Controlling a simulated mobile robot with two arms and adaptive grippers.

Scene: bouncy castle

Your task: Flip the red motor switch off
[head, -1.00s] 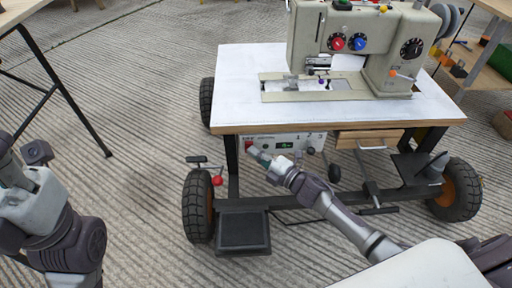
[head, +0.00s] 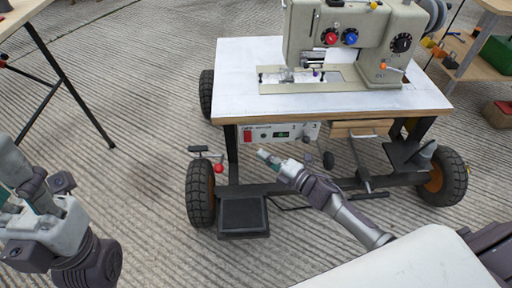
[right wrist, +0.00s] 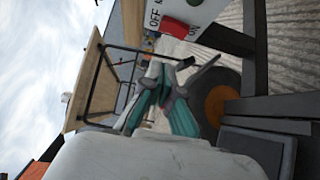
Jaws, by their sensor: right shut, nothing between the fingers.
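The red motor switch (head: 248,136) is a small red rocker on the left end of the pale control panel under the sewing table. In the right wrist view the red rocker (right wrist: 175,27) sits between the printed words OFF and ON; I cannot tell which side is pressed. My right gripper (head: 262,154) is shut and empty, just below and right of the switch, apart from it. Its teal-sided fingers also show in the right wrist view (right wrist: 160,80). My left gripper (head: 8,205) is at the left edge, far from the panel; its fingers are unclear.
A sewing machine (head: 345,45) stands on the white-topped wheeled table (head: 235,75). Below are a black pedal (head: 243,215), a red-knobbed lever (head: 219,168) and black tyres (head: 201,192). Another table (head: 50,65) stands at left. The floor between is clear.

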